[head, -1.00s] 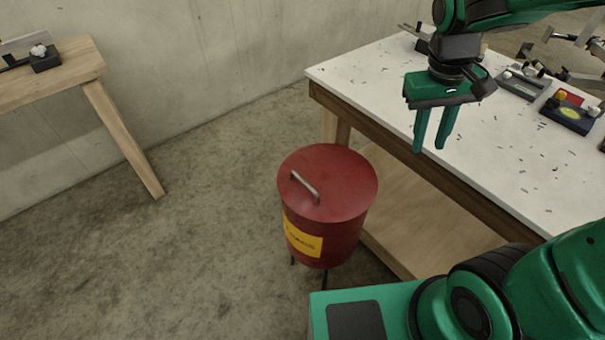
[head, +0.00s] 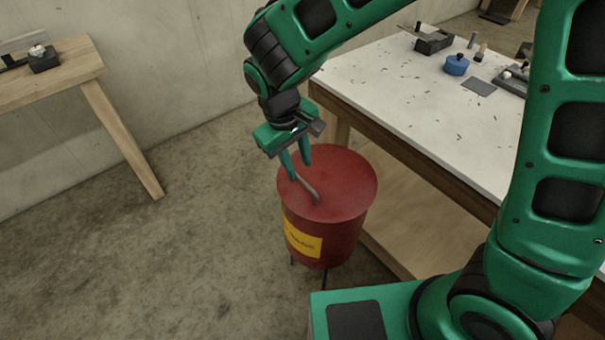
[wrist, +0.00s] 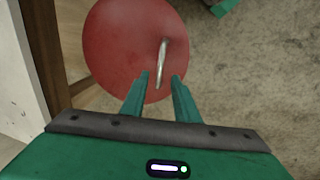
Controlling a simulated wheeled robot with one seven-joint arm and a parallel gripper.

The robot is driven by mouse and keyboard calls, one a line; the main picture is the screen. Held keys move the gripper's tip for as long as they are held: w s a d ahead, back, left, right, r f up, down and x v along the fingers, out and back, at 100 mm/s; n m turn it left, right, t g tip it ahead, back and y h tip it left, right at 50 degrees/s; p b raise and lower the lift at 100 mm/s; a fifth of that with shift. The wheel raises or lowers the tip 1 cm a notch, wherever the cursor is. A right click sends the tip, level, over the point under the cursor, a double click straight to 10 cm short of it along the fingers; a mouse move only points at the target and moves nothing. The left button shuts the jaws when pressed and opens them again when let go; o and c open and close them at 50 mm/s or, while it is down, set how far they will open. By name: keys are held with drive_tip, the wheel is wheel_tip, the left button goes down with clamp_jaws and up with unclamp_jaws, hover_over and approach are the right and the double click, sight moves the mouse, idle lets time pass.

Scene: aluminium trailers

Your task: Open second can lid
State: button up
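A red can (head: 325,238) with a yellow label stands on thin legs on the floor. Its round red lid (head: 345,180) is shut flat on top and carries a metal bar handle (head: 311,191). My gripper (head: 299,172) is above the lid, pointing down at the handle's far end. In the wrist view, my gripper (wrist: 162,77) has its fingers apart. The handle (wrist: 161,62) lies ahead of the gap between them, over the red lid (wrist: 115,40). I cannot tell whether a finger touches the handle.
A white-topped workbench (head: 375,85) stands right behind the can, with a blue round item (head: 456,65) and small tools on it. A wooden table (head: 75,75) is at the far left. The floor (head: 190,260) left of the can is clear.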

sight(303, 182)
drive_tip(key=f, duration=0.4)
drive_tip(key=d+f, duration=0.1)
drive_tip(key=shift+w+f, duration=0.35)
drive_tip(key=shift+f, duration=0.05)
drive_tip(key=shift+d, duration=0.1)
clamp_jaws()
